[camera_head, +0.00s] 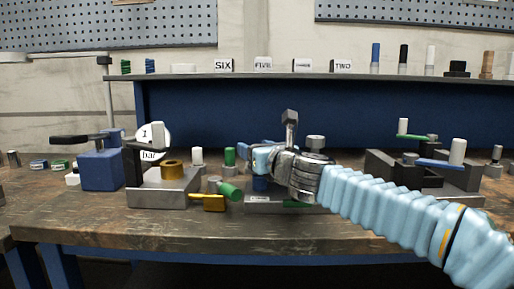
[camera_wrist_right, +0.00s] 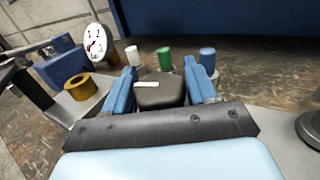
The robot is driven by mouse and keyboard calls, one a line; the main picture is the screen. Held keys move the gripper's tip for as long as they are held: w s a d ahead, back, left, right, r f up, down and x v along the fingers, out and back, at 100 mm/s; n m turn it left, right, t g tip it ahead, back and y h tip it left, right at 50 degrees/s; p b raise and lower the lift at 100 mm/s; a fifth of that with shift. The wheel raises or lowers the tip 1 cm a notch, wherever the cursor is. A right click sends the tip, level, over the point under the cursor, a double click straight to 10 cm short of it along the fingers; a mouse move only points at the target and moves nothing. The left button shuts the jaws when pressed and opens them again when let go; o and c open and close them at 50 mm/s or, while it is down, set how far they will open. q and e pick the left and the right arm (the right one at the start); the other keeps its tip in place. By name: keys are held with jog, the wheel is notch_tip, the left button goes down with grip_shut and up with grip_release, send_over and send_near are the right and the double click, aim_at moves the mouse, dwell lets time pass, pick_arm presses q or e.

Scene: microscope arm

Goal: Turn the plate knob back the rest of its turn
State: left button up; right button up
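My right gripper (camera_head: 262,160) is over the middle fixture on the bench in the head view, its arm reaching in from the right. In the right wrist view its two blue fingers (camera_wrist_right: 160,88) stand on either side of a black knob (camera_wrist_right: 160,97) with a white mark on top. The knob fills the gap, and the fingers appear to touch its sides. The white mark lies roughly crosswise between the fingers. In the head view the hand hides the knob. My left gripper is in neither view.
A fixture with a brass ring (camera_head: 173,171) and a round gauge (camera_head: 152,142) stands left of the hand. A black fixture with a blue lever (camera_head: 432,162) stands right. The bench front (camera_head: 180,228) is clear.

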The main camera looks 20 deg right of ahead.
jog(key=shift+o, duration=1.1)
jog(key=shift+r, duration=0.1)
jog(key=shift+s, duration=0.15)
jog(key=s+d+p, duration=0.1)
jog(key=s+d, duration=0.1)
jog(key=s, duration=1.1)
jog(key=shift+s+d, duration=0.15)
jog(key=shift+d, duration=0.25)
